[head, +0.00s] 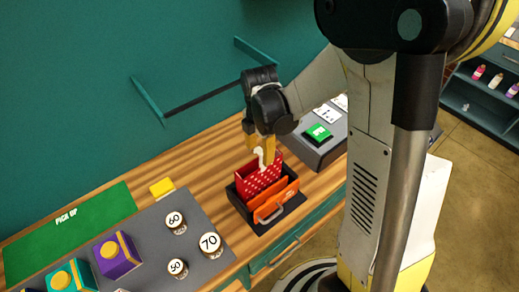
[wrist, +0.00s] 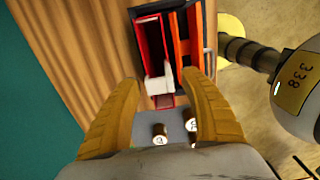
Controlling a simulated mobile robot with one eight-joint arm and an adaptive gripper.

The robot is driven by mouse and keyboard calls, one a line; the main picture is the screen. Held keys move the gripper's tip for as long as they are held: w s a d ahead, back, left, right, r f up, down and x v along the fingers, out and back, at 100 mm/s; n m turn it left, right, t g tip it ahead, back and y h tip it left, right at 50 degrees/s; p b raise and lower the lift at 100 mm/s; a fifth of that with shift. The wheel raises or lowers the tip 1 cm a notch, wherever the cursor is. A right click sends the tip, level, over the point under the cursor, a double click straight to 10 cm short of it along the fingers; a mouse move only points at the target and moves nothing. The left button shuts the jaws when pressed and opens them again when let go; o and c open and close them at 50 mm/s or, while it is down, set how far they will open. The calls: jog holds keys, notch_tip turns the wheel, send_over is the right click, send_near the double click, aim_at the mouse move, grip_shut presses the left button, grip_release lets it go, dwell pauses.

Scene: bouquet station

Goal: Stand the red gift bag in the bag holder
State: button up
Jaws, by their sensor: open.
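The red gift bag (head: 257,182) with white dots stands upright in the rear slot of the black bag holder (head: 241,207). Its white handle (head: 261,157) sticks up from the top. In the wrist view the red bag (wrist: 150,42) and its handle (wrist: 158,86) show beyond my fingers. My gripper (head: 263,147) is right above the bag, pointing down, with the handle at or just below its fingertips. In the wrist view my gripper (wrist: 163,88) has its fingers wide apart, clear of the handle's sides.
An orange item (head: 276,202) fills the holder's front slot. A grey panel with a green button (head: 318,133) is to the right. Numbered jars (head: 209,244), purple (head: 116,256) and teal boxes (head: 70,277) and a green pick-up mat (head: 75,232) are left. A rail (head: 200,99) is on the wall.

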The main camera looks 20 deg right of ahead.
notch_tip(320, 180, up, 12)
dwell(0.4)
dwell(0.3)
jog(key=s+f+m+t+b, duration=0.3)
jog(key=s+f+m+b, duration=0.3)
jog(key=f+m+b, duration=0.2)
jog(key=s+f+m+t+b, duration=0.4)
jog(key=s+f+m+b, duration=0.2)
jog(key=f+m+b, duration=0.3)
jog(key=m+b, duration=0.4)
jog(key=b, duration=0.1)
jog(key=shift+s+f+m+b, duration=0.25)
jog(key=shift+f+m+b, duration=0.05)
jog(key=shift+b, duration=0.05)
